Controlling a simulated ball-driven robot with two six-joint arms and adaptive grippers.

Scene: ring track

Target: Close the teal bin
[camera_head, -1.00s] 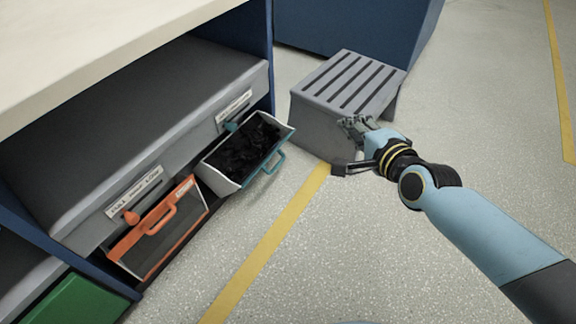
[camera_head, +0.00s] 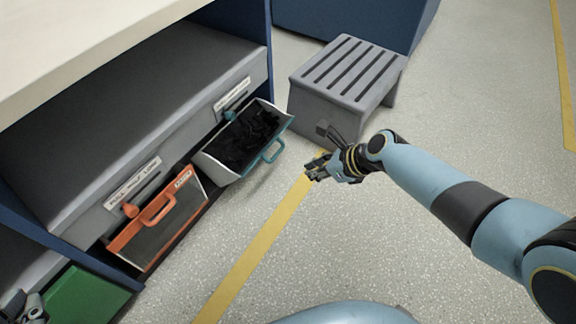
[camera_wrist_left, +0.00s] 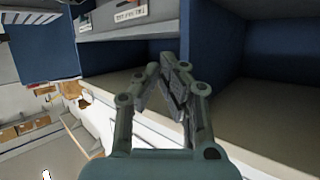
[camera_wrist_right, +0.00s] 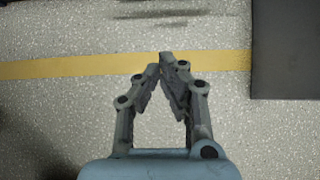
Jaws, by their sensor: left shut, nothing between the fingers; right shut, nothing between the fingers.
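The teal bin (camera_head: 213,163) is tilted out of the cabinet in the head view, open at the top, with dark loose contents inside. Its teal handle (camera_head: 274,152) is on its front, facing the free floor. My right gripper (camera_head: 312,168) is shut and empty, a short way to the right of the handle and apart from it. It also shows in the right wrist view (camera_wrist_right: 165,62) over bare floor. My left gripper (camera_wrist_left: 170,62) is shut and empty in the left wrist view, in front of the cabinet. Part of it shows at the lower left of the head view.
An orange bin (camera_head: 157,222) is beside the teal bin, to its left. A green panel (camera_head: 88,297) is at the lower left. A grey slatted step stool (camera_head: 345,75) stands just beyond my right gripper. The speckled floor with a yellow line (camera_head: 250,255) is clear in front.

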